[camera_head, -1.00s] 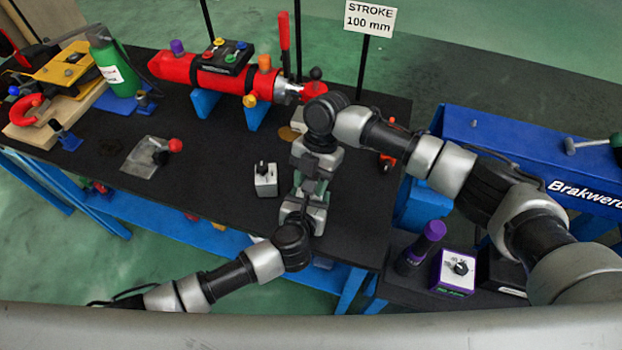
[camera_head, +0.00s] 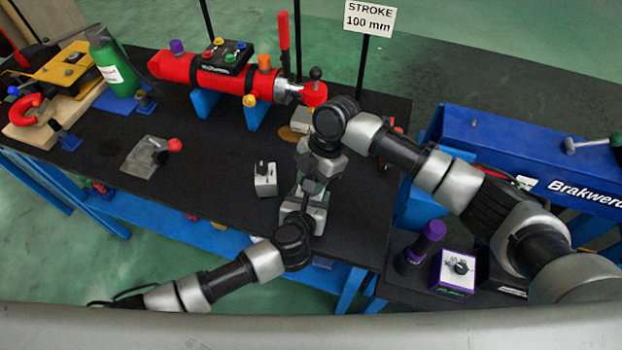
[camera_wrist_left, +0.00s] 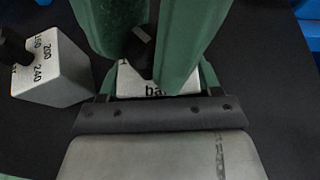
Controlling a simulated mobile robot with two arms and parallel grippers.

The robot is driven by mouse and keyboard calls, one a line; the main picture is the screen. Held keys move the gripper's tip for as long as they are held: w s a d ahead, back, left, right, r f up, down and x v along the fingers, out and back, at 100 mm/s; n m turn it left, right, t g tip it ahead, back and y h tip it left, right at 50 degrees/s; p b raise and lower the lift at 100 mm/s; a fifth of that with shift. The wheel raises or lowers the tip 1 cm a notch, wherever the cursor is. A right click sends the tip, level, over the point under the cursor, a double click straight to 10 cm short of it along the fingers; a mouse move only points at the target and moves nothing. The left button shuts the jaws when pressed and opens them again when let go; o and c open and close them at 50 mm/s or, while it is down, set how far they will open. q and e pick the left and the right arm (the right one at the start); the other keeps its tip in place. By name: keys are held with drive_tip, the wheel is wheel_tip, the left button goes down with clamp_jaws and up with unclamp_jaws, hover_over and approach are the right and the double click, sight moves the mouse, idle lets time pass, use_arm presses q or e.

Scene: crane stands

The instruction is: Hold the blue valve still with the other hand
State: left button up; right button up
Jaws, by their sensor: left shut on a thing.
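My left gripper (camera_head: 311,186) reaches up from the lower left over the bench. In the left wrist view its green fingers (camera_wrist_left: 160,45) are shut on a black knob (camera_wrist_left: 140,48) of a white-faced block marked "bar" (camera_wrist_left: 158,86). The block's sides are hidden, so I cannot tell its body colour. My right gripper (camera_head: 322,162) points down close beside the left one; its fingertips are hidden. I cannot tell which thing is the blue valve. Small blue fittings stand at the left, one at the front (camera_head: 66,137) and one behind (camera_head: 145,101).
A grey dial block (camera_head: 265,183) stands just left of my grippers. A red cylinder (camera_head: 215,76) lies on blue supports at the back. A grey plate with a red knob (camera_head: 150,154) lies left. A purple dial block (camera_head: 457,270) is at lower right. The bench's front middle is clear.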

drive_tip(key=shift+m+t+y, duration=0.3)
drive_tip(key=shift+m+y, duration=0.1)
drive_tip(key=shift+m, duration=0.6)
drive_tip(key=shift+r, duration=0.1)
drive_tip(key=o, duration=0.9)
drive_tip(key=v, duration=1.2)
drive_tip(key=shift+a, duration=0.1)
